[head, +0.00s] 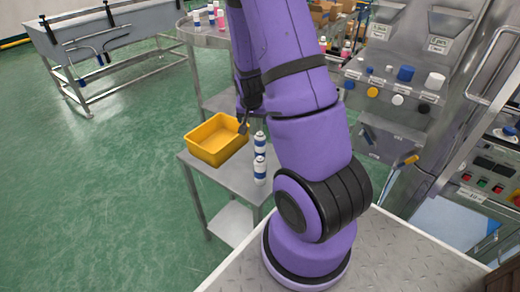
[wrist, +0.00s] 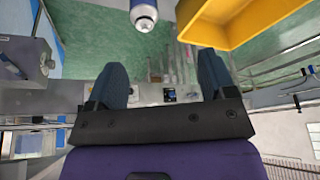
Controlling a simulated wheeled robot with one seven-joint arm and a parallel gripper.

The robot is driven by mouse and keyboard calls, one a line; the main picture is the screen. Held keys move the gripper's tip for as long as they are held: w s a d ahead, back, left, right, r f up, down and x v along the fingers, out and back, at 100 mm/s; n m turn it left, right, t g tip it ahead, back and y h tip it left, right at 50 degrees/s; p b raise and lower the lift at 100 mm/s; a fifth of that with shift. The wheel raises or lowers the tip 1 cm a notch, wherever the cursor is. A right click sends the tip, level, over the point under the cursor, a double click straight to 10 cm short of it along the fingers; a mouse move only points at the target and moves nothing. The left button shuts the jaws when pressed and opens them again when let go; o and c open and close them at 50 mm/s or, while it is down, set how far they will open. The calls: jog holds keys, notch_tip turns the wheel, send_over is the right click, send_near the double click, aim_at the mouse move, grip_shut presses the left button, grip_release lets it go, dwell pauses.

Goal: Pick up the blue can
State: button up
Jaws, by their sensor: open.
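Two white cans with blue bands stand upright on a small metal table in the head view, a rear one (head: 260,143) and a front one (head: 260,171). A white can with a blue band (wrist: 143,14) also shows at the top edge of the wrist view, partly cut off; I cannot tell which of the two it is. My gripper (head: 243,122) is beside the yellow bin's right end, left of the cans and apart from them. In the wrist view my gripper (wrist: 161,68) is open, with nothing between its fingers.
The yellow bin (head: 213,158) sits left of the cans; it also shows in the wrist view (wrist: 215,35). The metal table (head: 225,178) has little bare top. A machine panel with knobs (head: 395,95) stands at the right. A round table with bottles (head: 190,32) is behind.

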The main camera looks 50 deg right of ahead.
aim_at(260, 135)
jog(key=shift+m, duration=0.3)
jog(key=x, duration=0.2)
jog(key=s+x, duration=0.1)
jog(key=x, duration=0.2)
jog(key=d+x, duration=0.1)
jog(key=x, duration=0.2)
jog(key=shift+s, duration=0.35)
jog(key=shift+s+x, duration=0.15)
jog(key=shift+x, duration=1.2)
jog(key=shift+s+x, duration=0.1)
jog(key=shift+x, duration=1.3)
jog(key=shift+c, duration=0.2)
jog(key=c, duration=1.2)
jog(key=shift+r, duration=0.1)
